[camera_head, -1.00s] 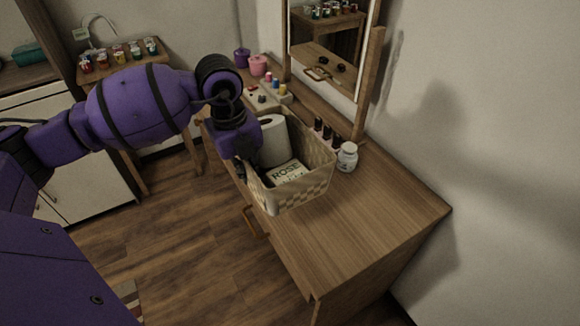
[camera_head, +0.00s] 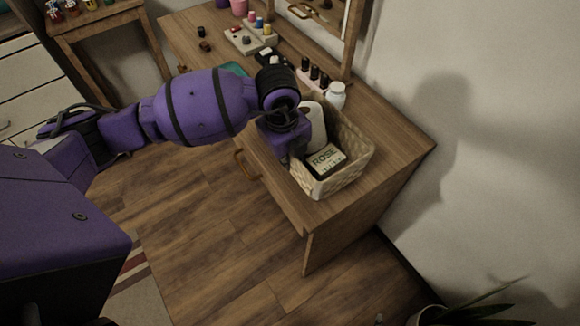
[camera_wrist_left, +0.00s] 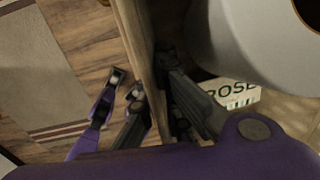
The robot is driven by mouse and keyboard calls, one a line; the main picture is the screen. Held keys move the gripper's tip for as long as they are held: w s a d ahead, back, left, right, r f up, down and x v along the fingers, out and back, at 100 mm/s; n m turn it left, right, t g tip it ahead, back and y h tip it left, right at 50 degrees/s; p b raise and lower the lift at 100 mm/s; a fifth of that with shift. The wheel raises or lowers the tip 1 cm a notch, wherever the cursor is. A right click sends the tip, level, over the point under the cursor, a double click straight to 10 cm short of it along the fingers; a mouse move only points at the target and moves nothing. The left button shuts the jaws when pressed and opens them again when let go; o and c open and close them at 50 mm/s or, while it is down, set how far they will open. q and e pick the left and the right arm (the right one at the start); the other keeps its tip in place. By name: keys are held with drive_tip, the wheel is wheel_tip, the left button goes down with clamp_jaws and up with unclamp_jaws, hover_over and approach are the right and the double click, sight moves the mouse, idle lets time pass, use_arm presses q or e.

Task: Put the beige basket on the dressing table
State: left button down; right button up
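The beige basket (camera_head: 350,172) is at the near right end of the wooden dressing table (camera_head: 398,128). It looks upright, on or just above the tabletop; I cannot tell if its base touches. It holds a white paper roll (camera_head: 314,128) and a box marked ROSE (camera_head: 325,158). My left gripper (camera_head: 291,158) is at the basket's left side, its fingers mostly hidden in the head view. In the left wrist view, its dark fingers (camera_wrist_left: 160,105) lie on both sides of the basket wall (camera_wrist_left: 136,40), shut on it.
A white bottle (camera_head: 336,95), dark nail polish bottles (camera_head: 314,73) and a tray of colored bottles (camera_head: 250,37) stand behind the basket. A wall is on the right. A potted plant (camera_head: 470,312) is on the floor at the lower right.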

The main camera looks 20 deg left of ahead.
use_arm(q)
drive_tip(key=f, duration=0.2)
drive_tip(key=shift+d+f, duration=0.2)
drive_tip(key=shift+f, duration=0.6)
drive_tip(key=c, duration=2)
unclamp_jaws()
drive_tip(key=r, duration=0.8)
drive_tip(key=s+r, duration=0.1)
drive_tip(key=r, duration=0.3)
drive_tip(key=shift+a+r+p, duration=0.15)
drive_tip(key=shift+a+p, duration=0.15)
drive_tip(key=shift+a, duration=0.05)
use_arm(e)
drive_tip(key=shift+w+r, duration=0.45)
drive_tip(key=shift+r, duration=0.05)
